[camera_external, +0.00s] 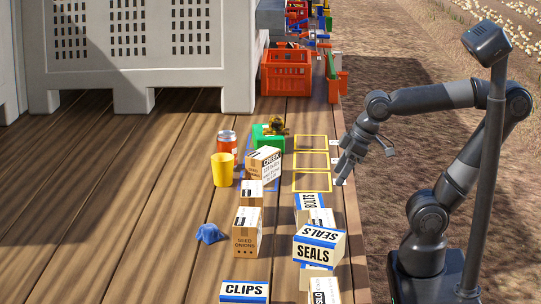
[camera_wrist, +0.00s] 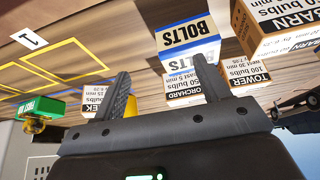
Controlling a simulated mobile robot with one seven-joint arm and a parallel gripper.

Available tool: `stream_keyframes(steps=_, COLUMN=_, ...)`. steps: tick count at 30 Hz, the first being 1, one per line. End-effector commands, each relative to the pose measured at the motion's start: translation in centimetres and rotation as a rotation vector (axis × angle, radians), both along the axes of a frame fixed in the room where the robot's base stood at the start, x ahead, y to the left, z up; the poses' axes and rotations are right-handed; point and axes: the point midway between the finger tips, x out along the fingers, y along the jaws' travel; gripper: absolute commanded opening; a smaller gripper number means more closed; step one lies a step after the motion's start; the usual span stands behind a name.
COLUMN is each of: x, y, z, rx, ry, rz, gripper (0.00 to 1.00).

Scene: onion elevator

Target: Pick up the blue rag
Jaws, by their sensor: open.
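The blue rag (camera_external: 209,233) lies crumpled on the wooden deck, left of the box marked seed onions. My gripper (camera_external: 342,180) is over the right edge of the deck, beside the yellow outlined squares, well to the right of the rag and apart from it. In the wrist view my gripper (camera_wrist: 164,82) shows two spread fingers with nothing held between them. I cannot make out the rag in the wrist view.
A yellow cup (camera_external: 222,170) and red can (camera_external: 227,142) stand farther back. An orange crate (camera_external: 286,73) is beyond. Deck left of the rag is clear.

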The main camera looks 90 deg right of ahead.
Motion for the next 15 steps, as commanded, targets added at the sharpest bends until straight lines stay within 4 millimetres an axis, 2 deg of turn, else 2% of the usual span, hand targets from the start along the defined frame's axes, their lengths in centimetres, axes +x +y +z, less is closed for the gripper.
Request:
stream_keyframes(steps=6, x=6.0, y=1.3, z=3.4, rx=0.011, ry=0.081, rz=0.004, gripper=0.69)
stream_keyframes(steps=15, x=14.9, y=4.0, z=6.0, rx=0.018, ry=0.193, rz=0.002, gripper=0.69)
